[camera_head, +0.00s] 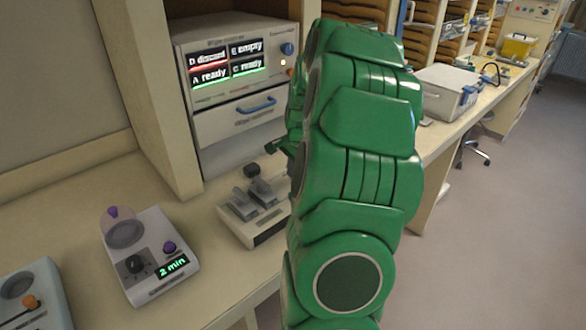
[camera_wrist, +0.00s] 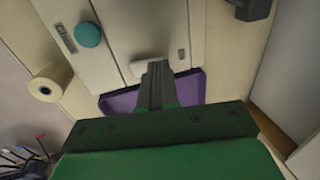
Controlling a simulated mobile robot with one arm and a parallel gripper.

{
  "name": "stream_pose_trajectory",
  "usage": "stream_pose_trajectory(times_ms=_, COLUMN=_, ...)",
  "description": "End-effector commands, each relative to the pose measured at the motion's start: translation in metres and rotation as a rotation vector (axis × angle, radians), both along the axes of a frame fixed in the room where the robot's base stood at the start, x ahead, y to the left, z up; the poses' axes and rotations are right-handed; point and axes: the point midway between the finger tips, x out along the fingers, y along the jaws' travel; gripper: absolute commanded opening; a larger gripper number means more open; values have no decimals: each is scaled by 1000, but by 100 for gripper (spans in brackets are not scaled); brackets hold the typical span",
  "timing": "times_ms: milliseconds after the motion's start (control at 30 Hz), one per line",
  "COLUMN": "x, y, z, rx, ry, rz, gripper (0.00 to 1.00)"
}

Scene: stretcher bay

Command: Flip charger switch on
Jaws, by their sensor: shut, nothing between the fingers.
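My gripper (camera_wrist: 156,68) is shut and empty in the wrist view, its dark fingers pointing up the picture at a pale panel (camera_wrist: 145,22). The panel has a round teal knob (camera_wrist: 88,35) and a small white tab (camera_wrist: 181,54); I cannot tell whether the tab is a switch. In the head view my green arm covers much of the middle, and a dark part of my gripper (camera_head: 282,147) shows at its left edge. A pale unit with two grey blocks (camera_head: 268,232), possibly the charger, sits just below it, partly hidden by my arm. I cannot make out the switch's position.
A cabinet with a lit display (camera_head: 229,62) stands behind. A timer box reading "2 min" (camera_head: 150,262) sits at front left. A white case (camera_head: 447,90) is on the right bench. The wrist view shows a purple tray (camera_wrist: 120,102) and a cream roll (camera_wrist: 50,82). Floor at right is open.

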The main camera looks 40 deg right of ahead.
Motion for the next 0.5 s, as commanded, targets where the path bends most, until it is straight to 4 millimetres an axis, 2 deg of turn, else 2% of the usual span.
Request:
stream_pose_trajectory(times_ms=200, x=4, y=-2, z=-6, rx=-2, ry=68, rz=1, gripper=0)
stream_pose_trajectory(times_ms=500, x=0, y=-1, z=-6, rx=1, ry=65, rz=-1, gripper=0)
